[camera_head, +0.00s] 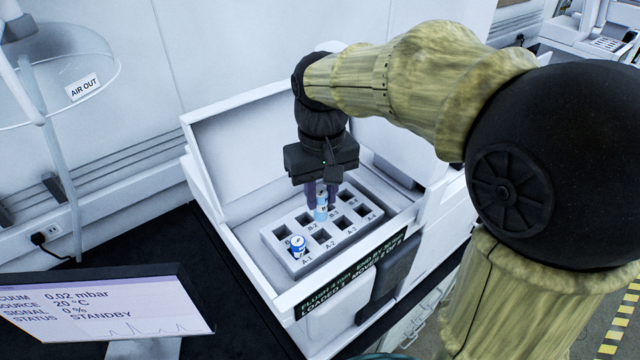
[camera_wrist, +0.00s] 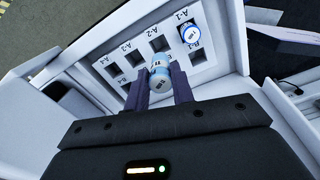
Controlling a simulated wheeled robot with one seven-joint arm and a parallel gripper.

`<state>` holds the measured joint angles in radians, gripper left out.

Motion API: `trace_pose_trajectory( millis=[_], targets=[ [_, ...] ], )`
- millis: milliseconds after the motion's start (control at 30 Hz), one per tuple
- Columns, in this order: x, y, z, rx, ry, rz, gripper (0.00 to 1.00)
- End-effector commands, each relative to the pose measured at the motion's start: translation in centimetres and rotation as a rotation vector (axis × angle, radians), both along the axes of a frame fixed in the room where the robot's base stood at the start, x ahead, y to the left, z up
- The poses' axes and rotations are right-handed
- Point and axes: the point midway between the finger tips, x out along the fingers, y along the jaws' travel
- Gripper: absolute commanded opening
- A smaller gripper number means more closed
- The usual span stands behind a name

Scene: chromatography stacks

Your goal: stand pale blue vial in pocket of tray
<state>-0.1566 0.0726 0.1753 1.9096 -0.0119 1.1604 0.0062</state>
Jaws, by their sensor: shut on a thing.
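The pale blue vial (camera_head: 320,209) is upright between the fingers of my gripper (camera_head: 321,197), which is shut on it. It also shows in the wrist view (camera_wrist: 160,77), with a pale cap. The white tray (camera_head: 282,260) has two rows of square pockets marked A and B, and sits inside an open white instrument. The vial is over the B row, around B-2 and B-3. I cannot tell whether its base has entered a pocket. My fingers and the vial hide part of that row.
Another vial, blue and white (camera_head: 298,246), stands in pocket A-1; it also shows in the wrist view (camera_wrist: 189,33). The other visible A pockets are empty. The instrument's walls and raised lid (camera_head: 240,130) surround the tray. A monitor (camera_head: 100,308) stands at the front left.

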Motion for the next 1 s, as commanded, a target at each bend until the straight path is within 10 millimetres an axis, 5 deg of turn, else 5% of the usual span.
trace_pose_trajectory(
  millis=[1000],
  targets=[
    [-0.1,0.1,-4.3,0.000,0.000,0.003,0.02]
  ],
)
